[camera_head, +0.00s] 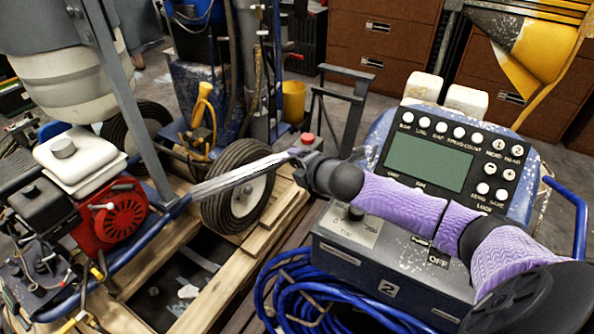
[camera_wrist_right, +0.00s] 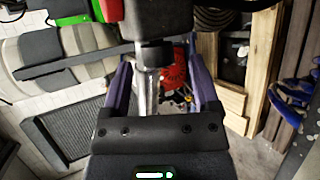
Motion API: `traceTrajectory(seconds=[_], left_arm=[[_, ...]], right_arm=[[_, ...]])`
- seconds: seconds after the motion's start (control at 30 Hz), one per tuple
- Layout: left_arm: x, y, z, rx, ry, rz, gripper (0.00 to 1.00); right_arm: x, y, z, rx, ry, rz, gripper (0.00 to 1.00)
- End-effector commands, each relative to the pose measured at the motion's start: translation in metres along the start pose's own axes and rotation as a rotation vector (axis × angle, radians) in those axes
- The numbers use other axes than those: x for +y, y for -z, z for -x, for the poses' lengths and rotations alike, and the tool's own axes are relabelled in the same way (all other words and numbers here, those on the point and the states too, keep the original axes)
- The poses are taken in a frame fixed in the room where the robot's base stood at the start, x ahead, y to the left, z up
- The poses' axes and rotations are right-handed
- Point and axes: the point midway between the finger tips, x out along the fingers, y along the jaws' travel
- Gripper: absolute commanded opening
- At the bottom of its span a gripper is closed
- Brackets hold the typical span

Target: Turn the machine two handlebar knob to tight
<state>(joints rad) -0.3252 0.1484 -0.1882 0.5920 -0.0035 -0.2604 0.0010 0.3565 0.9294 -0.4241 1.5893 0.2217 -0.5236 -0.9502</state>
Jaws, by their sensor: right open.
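The control box labelled 2 (camera_head: 345,262) stands at the lower right in the head view. A grey bar (camera_head: 235,178) runs up from the blue frame to dark parts by my right gripper. My purple-sleeved right arm reaches in from the right, and its gripper (camera_head: 308,166) is beside the bar's upper end. In the right wrist view the gripper (camera_wrist_right: 160,78) is open. A metal shaft (camera_wrist_right: 147,92) with a dark collar (camera_wrist_right: 152,53) shows between its fingers; contact is unclear. I cannot tell which dark part is the handlebar knob. My left gripper is out of view.
The display panel (camera_head: 428,161) stands behind my right arm, with blue hose (camera_head: 300,290) coiled below. A red button (camera_head: 307,138) is close to the gripper. A red engine (camera_head: 112,215), a wheel (camera_head: 238,190) and a wooden pallet (camera_head: 270,232) lie to the left.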

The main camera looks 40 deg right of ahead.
Motion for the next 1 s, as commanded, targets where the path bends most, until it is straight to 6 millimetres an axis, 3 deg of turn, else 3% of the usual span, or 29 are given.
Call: traceTrajectory(seconds=[0.1, 0.37, 0.47, 0.73, 0.77, 1.0], left_arm=[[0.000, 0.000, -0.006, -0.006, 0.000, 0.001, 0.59], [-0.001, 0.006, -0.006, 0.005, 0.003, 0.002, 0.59], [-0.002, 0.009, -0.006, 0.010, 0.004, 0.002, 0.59], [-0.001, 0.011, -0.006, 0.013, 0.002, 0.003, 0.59], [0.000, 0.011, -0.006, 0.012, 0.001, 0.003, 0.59], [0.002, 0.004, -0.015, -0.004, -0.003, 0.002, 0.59]], right_arm=[[-0.001, 0.000, -0.010, 0.000, 0.000, 0.000, 0.78], [0.001, 0.000, -0.011, 0.000, 0.000, 0.001, 0.78], [0.001, 0.000, -0.011, 0.000, 0.000, 0.001, 0.61], [0.001, 0.000, -0.010, 0.000, 0.000, 0.000, 0.04], [0.001, 0.000, -0.010, 0.000, 0.000, 0.000, 0.00], [-0.006, 0.002, -0.013, 0.004, -0.090, -0.049, 0.00]])
